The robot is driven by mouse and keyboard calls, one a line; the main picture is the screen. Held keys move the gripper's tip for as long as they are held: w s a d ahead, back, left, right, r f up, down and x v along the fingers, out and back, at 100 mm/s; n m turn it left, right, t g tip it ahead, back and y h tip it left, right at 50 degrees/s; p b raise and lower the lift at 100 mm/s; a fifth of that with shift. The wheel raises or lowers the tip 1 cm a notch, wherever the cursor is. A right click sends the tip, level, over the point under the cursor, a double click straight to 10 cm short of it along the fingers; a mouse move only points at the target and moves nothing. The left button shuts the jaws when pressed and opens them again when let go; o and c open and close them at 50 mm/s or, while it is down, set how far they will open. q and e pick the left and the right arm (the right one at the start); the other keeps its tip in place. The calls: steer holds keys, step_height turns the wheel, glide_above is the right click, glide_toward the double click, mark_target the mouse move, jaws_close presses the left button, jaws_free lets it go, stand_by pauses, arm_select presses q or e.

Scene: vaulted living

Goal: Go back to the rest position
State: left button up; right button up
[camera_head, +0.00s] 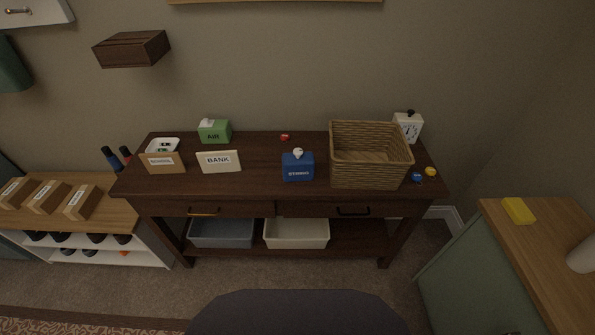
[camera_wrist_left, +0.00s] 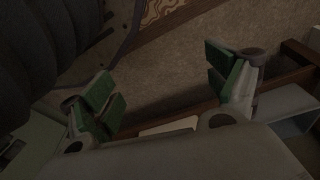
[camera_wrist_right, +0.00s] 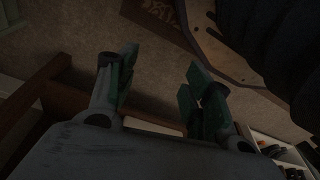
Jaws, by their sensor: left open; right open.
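My left gripper (camera_wrist_left: 168,88) shows in the left wrist view, its two green-padded fingers spread wide with nothing between them. My right gripper (camera_wrist_right: 158,90) shows in the right wrist view, also with its fingers apart and empty. Carpet and dark wooden parts of furniture lie behind both pairs of fingers. Neither gripper shows in the head view. The dark wooden console table (camera_head: 255,185) stands ahead against the wall, apart from anything of mine visible in the head view.
On the table stand a wicker basket (camera_head: 370,178), a blue box (camera_head: 298,172), a green box (camera_head: 214,132), a BANK card (camera_head: 219,162) and a white clock (camera_head: 408,126). Two bins sit on its lower shelf. A cabinet (camera_head: 450,270) stands at right, a shoe bench (camera_head: 110,215) at left.

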arm_select(q)
steer(key=s+a+r+p, duration=0.1)
steer(key=s+a+p, duration=0.2)
steer(key=s+p, duration=0.5)
steer(key=s+a+g+p, duration=0.1)
steer(key=s+a+p, duration=0.2)
steer(key=s+p, duration=0.5)
steer(key=shift+s+r+y, duration=0.3)
steer(key=shift+s+r, duration=0.1)
steer(key=shift+s, duration=0.6)
arm_select(e)
steer(key=s+d+r, duration=0.1)
steer(key=s+d, duration=0.2)
steer(key=s, duration=0.6)
steer(key=s+d+g, duration=0.1)
steer(key=s+d, duration=0.2)
steer(key=s, duration=0.6)
steer(key=shift+r+h, duration=0.3)
steer(key=shift+r, duration=0.1)
